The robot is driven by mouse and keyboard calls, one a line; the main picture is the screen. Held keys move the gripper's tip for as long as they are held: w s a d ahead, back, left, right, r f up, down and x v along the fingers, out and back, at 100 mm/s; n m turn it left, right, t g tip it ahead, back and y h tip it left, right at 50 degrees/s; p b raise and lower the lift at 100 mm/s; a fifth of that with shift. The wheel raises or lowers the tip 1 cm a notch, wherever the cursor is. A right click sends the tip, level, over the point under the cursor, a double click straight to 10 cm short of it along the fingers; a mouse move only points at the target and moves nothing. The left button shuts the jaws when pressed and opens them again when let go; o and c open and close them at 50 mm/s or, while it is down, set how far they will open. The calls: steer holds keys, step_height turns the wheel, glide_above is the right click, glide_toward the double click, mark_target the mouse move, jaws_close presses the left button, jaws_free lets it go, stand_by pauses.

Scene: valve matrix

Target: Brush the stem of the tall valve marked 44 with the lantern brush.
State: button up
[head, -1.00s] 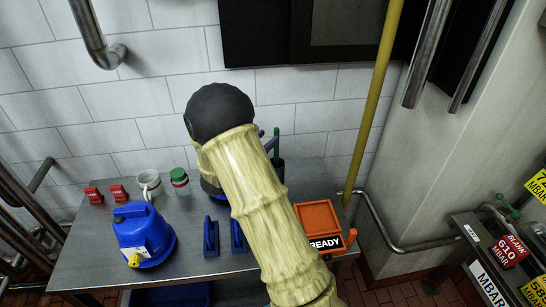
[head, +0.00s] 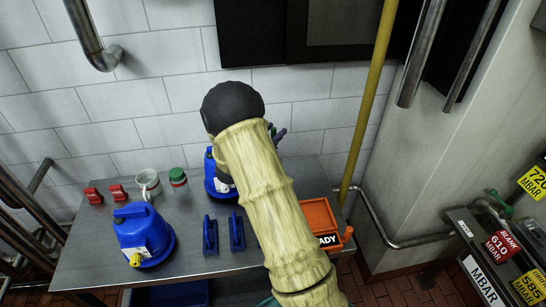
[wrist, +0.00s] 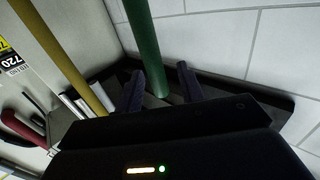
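My gripper (wrist: 162,84) shows in the wrist view with its two dark purple fingers apart. A green rod (wrist: 143,40) rises between them, closer to the left finger; I cannot tell whether it touches. In the head view my arm hides most of the gripper, and only a bit of green and purple shows beyond it. Whether the green rod belongs to the lantern brush is not clear. The tall valve marked 44 cannot be made out in either view.
The metal table (head: 85,245) bears a blue lantern-like body (head: 143,238), a mug (head: 147,182), a green-lidded jar (head: 178,178), blue blocks (head: 237,232) and an orange tray (head: 318,214). A yellow pole (head: 368,110) stands right of my arm. Pressure signs (head: 503,247) are at right.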

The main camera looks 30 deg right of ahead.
jaws_close()
stand_by(0.3)
step_height(320, 180, up, 10)
steer(key=shift+b, duration=0.7)
stand_by(0.3)
